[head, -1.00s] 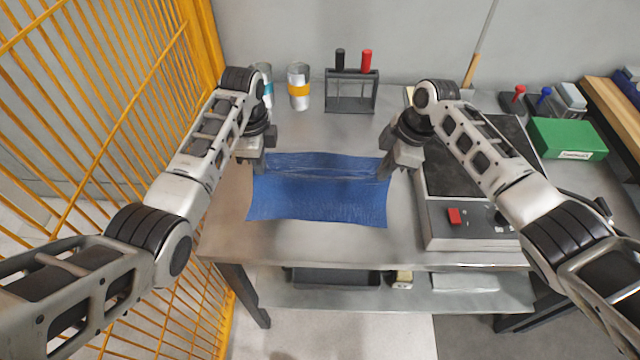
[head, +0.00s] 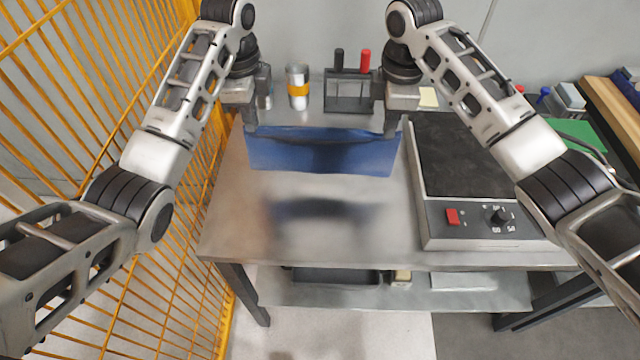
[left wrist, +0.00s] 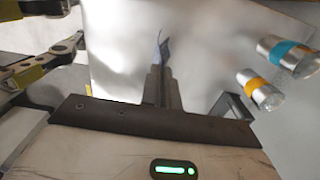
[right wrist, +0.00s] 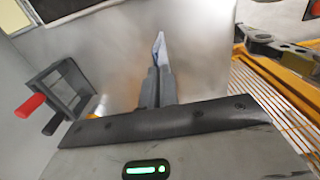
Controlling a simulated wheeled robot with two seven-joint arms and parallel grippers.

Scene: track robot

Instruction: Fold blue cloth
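The blue cloth (head: 320,158) hangs stretched between my two grippers in the head view, raised above the table with a soft shadow below it. My left gripper (head: 250,126) is shut on its upper left corner, and my right gripper (head: 391,132) is shut on its upper right corner. In the left wrist view the fingers (left wrist: 161,78) are closed together with a strip of cloth (left wrist: 162,48) showing past them. In the right wrist view the closed fingers (right wrist: 157,80) also have a strip of cloth (right wrist: 159,50) past the tips.
The table (head: 300,240) is clear below and in front of the cloth. A hotplate (head: 470,215) stands to the right. A yellow mesh fence (head: 80,110) runs along the left.

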